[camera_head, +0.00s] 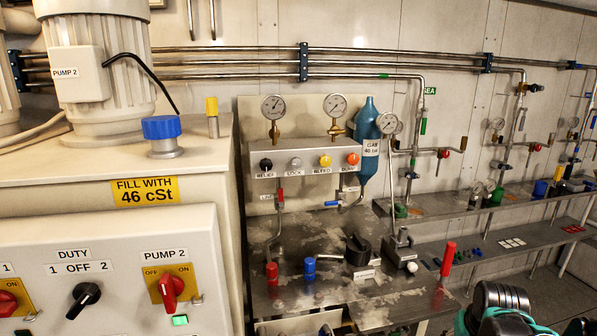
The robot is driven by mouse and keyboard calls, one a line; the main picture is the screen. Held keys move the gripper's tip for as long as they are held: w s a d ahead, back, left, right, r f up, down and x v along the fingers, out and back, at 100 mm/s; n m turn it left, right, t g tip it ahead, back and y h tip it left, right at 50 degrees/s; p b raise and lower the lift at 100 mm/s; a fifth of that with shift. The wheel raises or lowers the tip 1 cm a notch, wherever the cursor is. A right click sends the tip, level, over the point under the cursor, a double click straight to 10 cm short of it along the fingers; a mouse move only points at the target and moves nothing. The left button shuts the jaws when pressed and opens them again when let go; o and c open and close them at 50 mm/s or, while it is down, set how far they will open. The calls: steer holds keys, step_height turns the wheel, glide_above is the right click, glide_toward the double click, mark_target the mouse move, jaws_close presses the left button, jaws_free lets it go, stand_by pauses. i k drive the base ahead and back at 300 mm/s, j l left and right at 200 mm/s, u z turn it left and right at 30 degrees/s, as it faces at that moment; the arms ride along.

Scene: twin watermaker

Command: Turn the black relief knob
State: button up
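The black relief knob (266,164) is the leftmost of several knobs on the front of a pale manifold box (306,172) on the wall panel. A label reading RELIEF sits below it. To its right are a grey knob (295,163) labelled LOCK, a yellow knob (325,161) and an orange knob (353,159). The black knob is in plain view with nothing in front of it. It is too small to tell its turned angle. I cannot make out my gripper in this view.
A metal bench (330,240) below the manifold carries red and blue handles and a black round part (358,250). A blue gas bottle (369,150) stands right of the manifold. A large cabinet (110,250) fills the left. Dark ribbed parts with teal cable show bottom right.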

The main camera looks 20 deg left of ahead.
mark_target(266, 164)
steer(key=u, duration=1.25)
